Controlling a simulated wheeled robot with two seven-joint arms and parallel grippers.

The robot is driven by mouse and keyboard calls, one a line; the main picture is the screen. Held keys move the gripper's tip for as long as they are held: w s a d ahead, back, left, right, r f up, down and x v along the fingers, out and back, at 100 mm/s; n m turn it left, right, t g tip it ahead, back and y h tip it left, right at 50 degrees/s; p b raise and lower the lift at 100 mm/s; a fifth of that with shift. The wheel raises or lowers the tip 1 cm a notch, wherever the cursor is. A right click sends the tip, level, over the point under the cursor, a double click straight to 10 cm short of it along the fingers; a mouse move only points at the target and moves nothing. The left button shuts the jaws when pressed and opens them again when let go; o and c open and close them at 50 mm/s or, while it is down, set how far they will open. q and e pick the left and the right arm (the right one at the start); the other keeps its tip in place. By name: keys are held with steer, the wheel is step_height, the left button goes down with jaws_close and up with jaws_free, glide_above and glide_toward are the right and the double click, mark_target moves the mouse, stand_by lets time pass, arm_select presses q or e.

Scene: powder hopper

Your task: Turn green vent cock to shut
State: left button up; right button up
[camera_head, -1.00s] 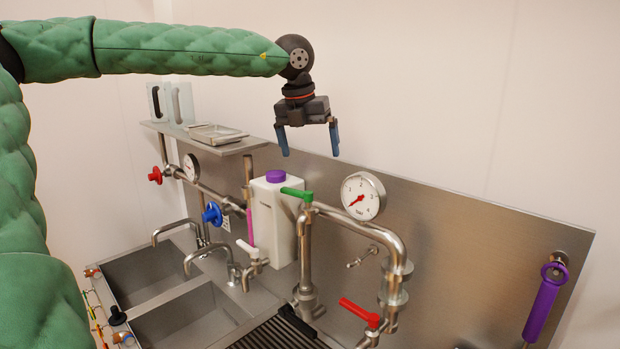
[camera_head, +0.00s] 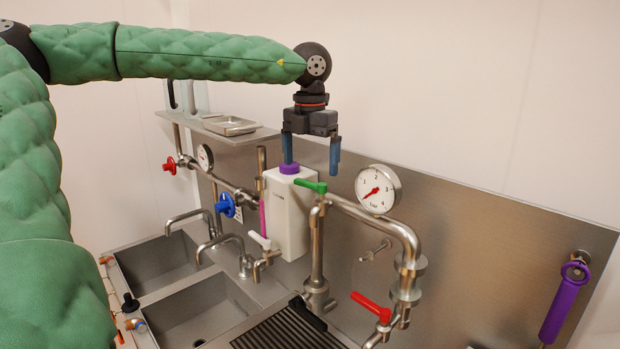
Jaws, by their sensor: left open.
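The green vent cock (camera_head: 311,186) is a short lever on top of the vertical steel pipe, left of the round gauge. It points to the left and slightly away along the pipe top. My left gripper (camera_head: 311,160) hangs fingers down just above the green lever in the picture, with its two blue fingertips apart and nothing between them. The left fingertip appears close to the purple cap (camera_head: 289,168) of the white container; I cannot tell the depth gap. My right gripper does not show.
A pressure gauge (camera_head: 377,189) sits right of the lever. A red lever (camera_head: 371,307) is lower on the pipe. The white container (camera_head: 287,215) stands behind. A blue valve (camera_head: 226,205), a shelf (camera_head: 240,136) and sinks (camera_head: 205,310) are left. A purple handle (camera_head: 564,303) hangs at right.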

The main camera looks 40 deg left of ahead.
mark_target(310, 181)
arm_select(q)
step_height(310, 181, down, 4)
steer(key=shift+w+f, duration=0.1)
steer(key=shift+f, duration=0.05)
